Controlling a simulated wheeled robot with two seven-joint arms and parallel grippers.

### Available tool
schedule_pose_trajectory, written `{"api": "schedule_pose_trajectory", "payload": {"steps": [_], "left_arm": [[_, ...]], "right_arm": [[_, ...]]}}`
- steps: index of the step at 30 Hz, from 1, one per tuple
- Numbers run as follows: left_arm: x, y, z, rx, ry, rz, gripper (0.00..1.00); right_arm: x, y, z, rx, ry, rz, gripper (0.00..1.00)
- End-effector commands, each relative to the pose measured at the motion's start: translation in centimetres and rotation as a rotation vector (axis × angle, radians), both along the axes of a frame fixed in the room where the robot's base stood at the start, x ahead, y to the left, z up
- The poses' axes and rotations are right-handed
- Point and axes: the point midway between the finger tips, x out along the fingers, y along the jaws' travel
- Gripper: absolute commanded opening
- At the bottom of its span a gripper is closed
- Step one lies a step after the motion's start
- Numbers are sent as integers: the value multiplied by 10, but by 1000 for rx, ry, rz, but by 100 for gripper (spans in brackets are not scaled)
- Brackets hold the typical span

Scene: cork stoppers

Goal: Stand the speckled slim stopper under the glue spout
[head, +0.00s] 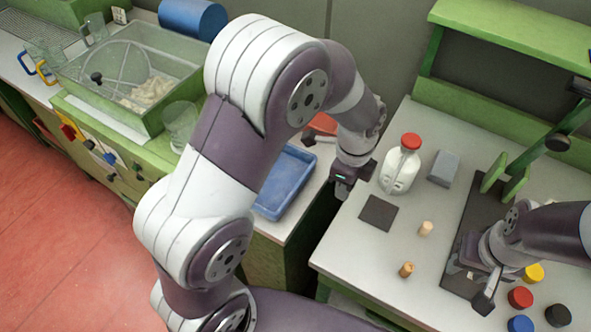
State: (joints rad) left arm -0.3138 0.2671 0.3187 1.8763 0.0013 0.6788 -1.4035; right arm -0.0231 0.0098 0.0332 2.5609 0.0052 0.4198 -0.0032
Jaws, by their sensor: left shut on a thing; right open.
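Two small stoppers stand on the white table: a pale one (426,229) and an orange-brown one (406,270). I cannot make out speckles on either. My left gripper (342,190) hangs at the table's left edge, left of the dark square mat. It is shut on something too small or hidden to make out. My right gripper (471,284) is open, low over the front of a dark base plate (460,240). I cannot clearly make out the glue spout.
A white bottle with a red cap (401,168), a grey block (443,168) and a dark square mat (378,213) are on the table. Several coloured caps (520,297) lie front right. A blue tray (285,182) is on the left counter. Bare table surrounds the stoppers.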

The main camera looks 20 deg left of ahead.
Motion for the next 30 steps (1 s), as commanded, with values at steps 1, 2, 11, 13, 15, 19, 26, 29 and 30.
{"api": "schedule_pose_trajectory", "payload": {"steps": [1,2,11,13,15,19,26,29,30], "left_arm": [[4,15,-7,2,5,7,0],[6,24,-12,2,7,9,0],[28,90,-55,0,2,7,0],[30,94,-60,0,2,4,0],[29,95,-72,1,6,3,0],[30,95,-94,0,3,3,0],[30,94,-99,0,0,4,0],[30,94,-101,0,0,4,0],[30,94,-102,0,1,4,0]], "right_arm": [[0,0,4,0,0,0,43],[0,0,5,0,0,0,43],[0,0,14,0,0,0,43],[0,0,15,0,0,0,43],[0,0,17,0,0,0,43],[0,0,21,0,0,0,43],[0,0,20,0,0,0,43],[0,0,19,0,0,0,43],[0,0,18,0,0,0,43]]}}
